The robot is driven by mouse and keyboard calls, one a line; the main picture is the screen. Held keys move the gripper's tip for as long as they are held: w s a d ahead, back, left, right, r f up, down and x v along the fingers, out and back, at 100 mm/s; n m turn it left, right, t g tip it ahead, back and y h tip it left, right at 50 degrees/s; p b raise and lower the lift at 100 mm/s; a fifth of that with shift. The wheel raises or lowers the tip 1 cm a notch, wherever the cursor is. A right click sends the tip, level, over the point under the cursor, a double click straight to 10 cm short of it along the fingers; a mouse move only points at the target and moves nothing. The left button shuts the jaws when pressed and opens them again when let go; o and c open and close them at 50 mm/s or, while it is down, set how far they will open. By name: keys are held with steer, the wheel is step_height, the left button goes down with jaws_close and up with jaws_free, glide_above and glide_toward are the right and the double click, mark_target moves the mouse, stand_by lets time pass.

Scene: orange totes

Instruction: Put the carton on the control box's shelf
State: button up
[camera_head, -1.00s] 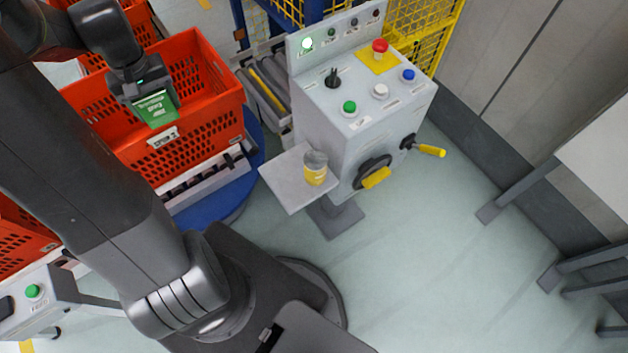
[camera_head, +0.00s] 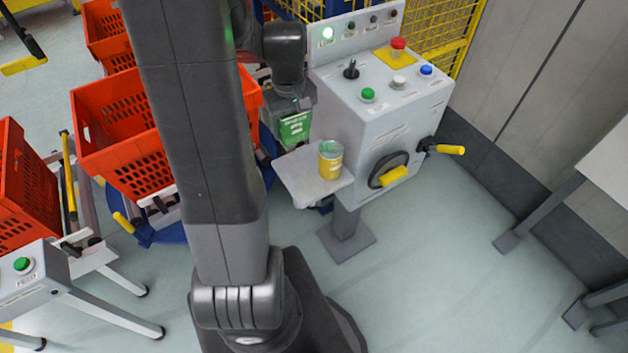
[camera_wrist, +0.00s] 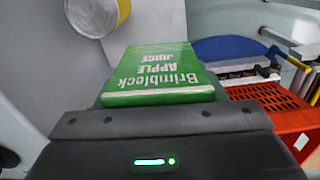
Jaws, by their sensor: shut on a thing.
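The green apple juice carton (camera_head: 296,128) is in my gripper (camera_head: 291,108), which is shut on it. In the wrist view the carton (camera_wrist: 158,75) lies across the gripper (camera_wrist: 160,118), its lettering upside down. The control box (camera_head: 375,110) is grey with coloured buttons. Its small grey shelf (camera_head: 306,182) sticks out from the box's left side. The carton shows just behind the shelf's back left edge in the head view; its exact height over the shelf I cannot tell.
A yellow can (camera_head: 330,164) stands on the shelf's right part, close to the box; it also shows in the wrist view (camera_wrist: 122,10). The shelf's left part is bare. An orange tote (camera_head: 120,135) stands left behind my arm. A black handwheel (camera_head: 388,172) sticks out from the box front.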

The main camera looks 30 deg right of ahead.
mark_target(295, 166)
steer(key=shift+a+f+n+b, duration=0.1)
steer(key=shift+f+n+b, duration=0.3)
steer(key=shift+f, duration=0.55)
step_height(295, 166, down, 10)
steer(key=shift+r, duration=0.1)
steer(key=o, duration=1.2)
steer(key=shift+c, duration=0.2)
step_height(295, 166, up, 12)
